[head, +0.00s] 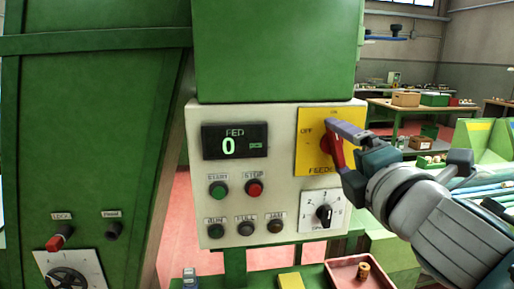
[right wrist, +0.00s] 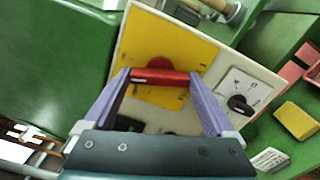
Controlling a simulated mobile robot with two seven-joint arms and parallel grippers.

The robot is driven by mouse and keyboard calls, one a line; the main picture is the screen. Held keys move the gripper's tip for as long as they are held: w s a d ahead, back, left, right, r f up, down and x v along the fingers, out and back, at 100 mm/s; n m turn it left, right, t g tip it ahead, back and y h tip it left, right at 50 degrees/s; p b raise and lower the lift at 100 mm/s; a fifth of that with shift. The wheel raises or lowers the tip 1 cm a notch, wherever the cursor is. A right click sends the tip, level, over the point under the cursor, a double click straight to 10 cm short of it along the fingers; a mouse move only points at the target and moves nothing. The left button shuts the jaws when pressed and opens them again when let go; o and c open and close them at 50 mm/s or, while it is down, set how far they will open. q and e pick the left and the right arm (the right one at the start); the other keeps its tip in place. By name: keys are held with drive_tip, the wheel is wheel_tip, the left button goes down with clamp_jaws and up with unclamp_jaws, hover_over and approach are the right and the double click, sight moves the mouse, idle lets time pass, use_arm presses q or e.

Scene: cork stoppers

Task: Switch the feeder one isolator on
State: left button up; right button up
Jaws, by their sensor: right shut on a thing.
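The feeder isolator is a red bar handle (head: 336,152) on a yellow plate (head: 312,158) marked OFF at its left, ON at its top and FEEDER below. My right gripper (head: 334,143) is shut on the red handle from the right. In the head view the handle runs steeply, with its top end near the ON mark; its exact setting is hard to tell behind the fingers. In the right wrist view the red handle (right wrist: 160,77) lies between both fingertips, in front of a red round base (right wrist: 161,63). My left gripper is not in view.
The pale control box (head: 273,120) carries a FED display (head: 235,141) reading 0, START (head: 219,189) and STOP (head: 255,188) buttons, a lower row of buttons and a black rotary knob (head: 325,213) close below my right gripper. A red tray (head: 345,266) with a cork stands below.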

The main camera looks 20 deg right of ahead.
drive_tip(key=shift+m, duration=2)
drive_tip(key=o, duration=1.1)
drive_tip(key=shift+c, duration=0.2)
drive_tip(key=shift+s, duration=0.15)
drive_tip(key=b+v, duration=0.2)
drive_tip(key=v, duration=0.7)
drive_tip(key=shift+s+a, duration=0.2)
drive_tip(key=shift+s, duration=0.1)
